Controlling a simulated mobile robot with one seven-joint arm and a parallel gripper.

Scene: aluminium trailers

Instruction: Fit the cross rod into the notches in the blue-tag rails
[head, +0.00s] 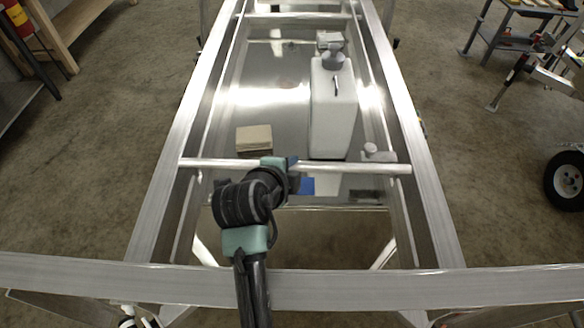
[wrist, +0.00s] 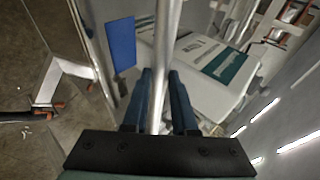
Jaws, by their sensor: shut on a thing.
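The cross rod (head: 345,167) is a thin silver bar lying crosswise over the trailer frame in the head view. In the wrist view the rod (wrist: 167,50) runs between the fingers (wrist: 158,100). A blue tag (wrist: 121,43) shows beside the rod, and a blue patch (head: 306,186) shows below it in the head view.
A white tank (head: 333,110) stands in the trailer bed just beyond the rod. A tan block (head: 254,139) lies left of it. A grey fitting (head: 378,153) is near the rod's right end. A wide front beam (head: 350,287) crosses the near side.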

